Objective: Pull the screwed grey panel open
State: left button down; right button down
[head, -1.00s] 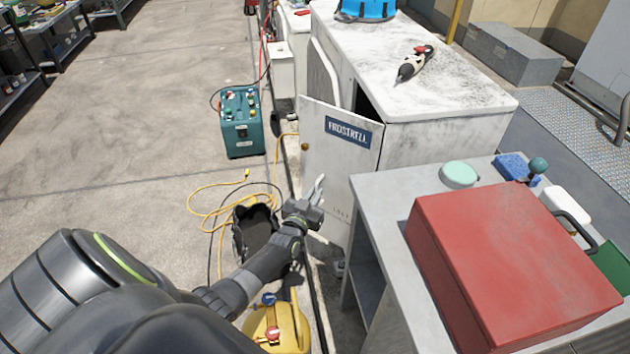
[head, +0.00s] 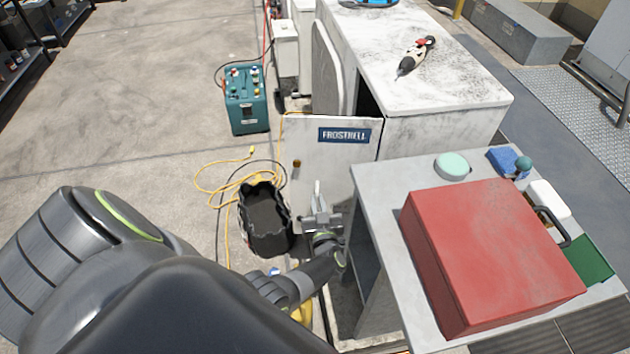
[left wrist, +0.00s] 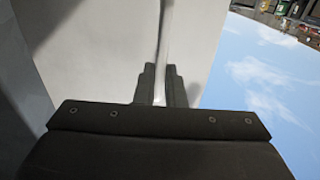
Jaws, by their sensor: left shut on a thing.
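The grey panel (head: 345,165) hangs on the front of the white cabinet. It stands swung out, with a dark gap behind its upper right part. It bears a blue FROSTKELL label (head: 344,135) and a brass-coloured round screw or knob (head: 296,163) at its left edge. My left gripper (head: 319,212) is at the panel's lower part, by a pale upright handle (head: 318,190). In the left wrist view, the fingers (left wrist: 162,88) are shut on this pale bar (left wrist: 164,40), with the panel's surface (left wrist: 100,45) behind. My right gripper is not in view.
A grey bench (head: 372,200) with a red box (head: 485,250) stands close right of my left arm. A black open bin (head: 265,222) and yellow cable (head: 215,185) lie left of the panel. A teal box (head: 246,100) stands farther back.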

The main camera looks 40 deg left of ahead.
pick_arm(q)
jog(key=shift+s+d+r, duration=0.15)
jog(key=shift+d, duration=0.55)
jog(key=shift+s+d+r, duration=0.1)
jog(key=shift+s+d, duration=0.05)
jog(key=shift+d, duration=0.55)
jog(key=c, duration=1.9)
grip_release()
jog(key=o, duration=0.4)
jog(key=shift+w+d+f, duration=0.1)
jog(key=shift+w+d, duration=0.05)
jog(key=shift+w, duration=0.05)
jog(key=shift+s+f, duration=0.1)
jog(key=shift+s, duration=0.15)
